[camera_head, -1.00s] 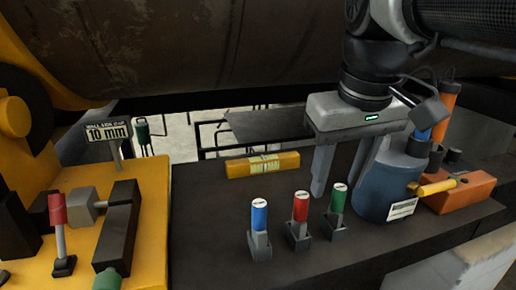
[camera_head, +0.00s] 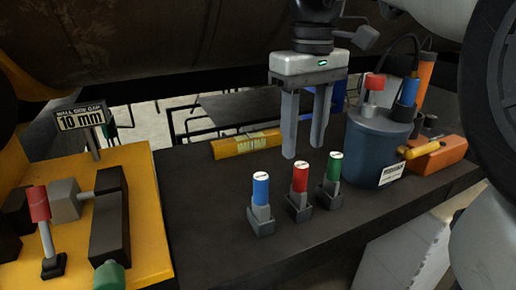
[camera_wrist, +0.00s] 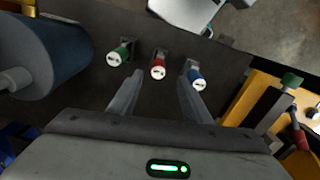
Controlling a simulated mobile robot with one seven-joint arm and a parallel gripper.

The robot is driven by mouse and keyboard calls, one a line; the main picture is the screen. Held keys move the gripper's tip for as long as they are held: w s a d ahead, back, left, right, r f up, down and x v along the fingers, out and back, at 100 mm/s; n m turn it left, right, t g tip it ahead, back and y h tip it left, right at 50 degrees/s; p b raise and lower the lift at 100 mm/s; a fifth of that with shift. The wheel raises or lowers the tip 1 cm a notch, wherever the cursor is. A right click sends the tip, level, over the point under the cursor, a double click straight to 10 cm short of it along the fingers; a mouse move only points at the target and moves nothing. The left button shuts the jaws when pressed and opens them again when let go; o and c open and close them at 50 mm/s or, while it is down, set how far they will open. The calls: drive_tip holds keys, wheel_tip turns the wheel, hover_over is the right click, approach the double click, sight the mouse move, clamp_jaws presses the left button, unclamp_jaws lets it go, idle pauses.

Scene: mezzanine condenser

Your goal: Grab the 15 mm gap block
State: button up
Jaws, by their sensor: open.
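Three small gap blocks with coloured round handles stand upright on the dark bench: blue (camera_head: 260,188), red (camera_head: 300,177) and green (camera_head: 334,167). Their cap marks are too small to read, so I cannot tell which is 15 mm. My gripper (camera_head: 303,150) is open and empty, fingers pointing down, behind the red and green blocks in the head view. In the wrist view my gripper (camera_wrist: 159,82) has its fingertips spread either side of the red block (camera_wrist: 158,70), apart from it. The green block (camera_wrist: 120,54) and blue block (camera_wrist: 196,78) flank it.
A blue-grey canister (camera_head: 375,150) stands right of the blocks, beside an orange block (camera_head: 438,154). A yellow level (camera_head: 246,144) lies behind. Left is a yellow fixture (camera_head: 146,220) with a red-handled lever (camera_head: 39,205) and a "10 mm" wall side gap sign (camera_head: 80,119).

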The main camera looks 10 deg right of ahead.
sight(302, 166)
wheel_tip(302, 166, down, 8)
drive_tip(key=shift+d+r, duration=0.1)
idle(0.4)
clamp_jaws()
